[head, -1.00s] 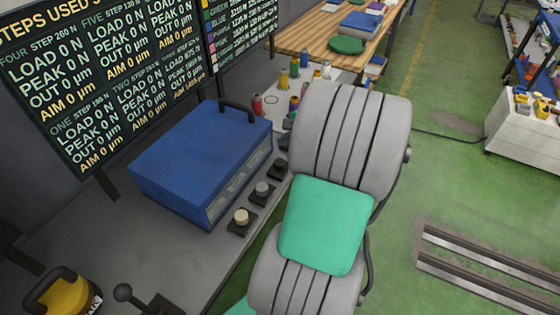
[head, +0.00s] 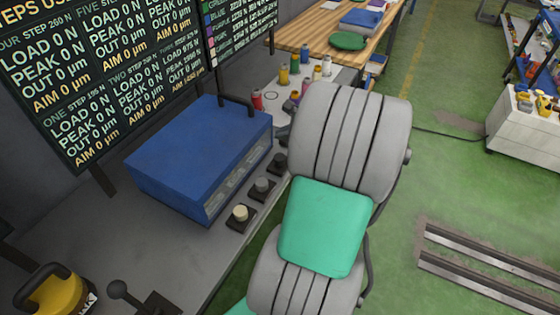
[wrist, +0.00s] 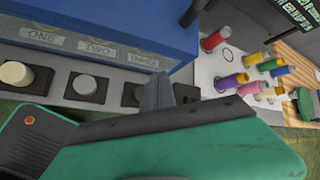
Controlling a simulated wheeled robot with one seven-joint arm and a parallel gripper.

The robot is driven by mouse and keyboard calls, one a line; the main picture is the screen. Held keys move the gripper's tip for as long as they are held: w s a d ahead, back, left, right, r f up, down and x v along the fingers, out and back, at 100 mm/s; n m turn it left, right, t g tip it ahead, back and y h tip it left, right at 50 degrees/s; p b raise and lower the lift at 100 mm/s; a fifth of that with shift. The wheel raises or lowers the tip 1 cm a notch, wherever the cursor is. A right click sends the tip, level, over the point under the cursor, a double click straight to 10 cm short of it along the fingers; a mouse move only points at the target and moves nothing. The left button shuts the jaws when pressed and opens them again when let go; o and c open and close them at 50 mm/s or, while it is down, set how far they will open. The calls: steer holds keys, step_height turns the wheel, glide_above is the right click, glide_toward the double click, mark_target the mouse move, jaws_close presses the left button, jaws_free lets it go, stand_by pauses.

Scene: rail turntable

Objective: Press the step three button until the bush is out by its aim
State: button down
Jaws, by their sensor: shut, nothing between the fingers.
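The step three button (wrist: 135,95) is a dark round cap on a black base under the label THREE in the wrist view. It also shows in the head view (head: 280,161). My gripper (wrist: 158,92) is shut, its fingertips beside and partly over that button's base; contact cannot be told. In the head view my arm hides most of the gripper. The reading board (head: 105,75) shows zero load, peak and out for most steps; the step three lines are too small to read surely. Several coloured bushes (wrist: 232,81) stand on a pale sheet; which one is meant cannot be told.
A pale button (wrist: 15,74) under ONE and a grey button (wrist: 84,85) under TWO sit left of it. The blue box (head: 200,155) rises right behind the buttons. A yellow object (head: 60,292) and a black knob lever (head: 118,289) stand at the bench front.

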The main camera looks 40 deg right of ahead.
steer(key=b, duration=0.4)
glide_above(282, 159)
step_height(282, 159, down, 5)
steer(key=shift+w+r, duration=0.1)
steer(key=shift+r, duration=0.1)
steer(key=shift+f, duration=0.85)
stand_by(0.7)
steer(key=shift+f, duration=0.4)
steer(key=shift+f, duration=0.6)
stand_by(0.5)
stand_by(0.4)
steer(key=shift+r+p, duration=1)
steer(key=shift+p, duration=0.05)
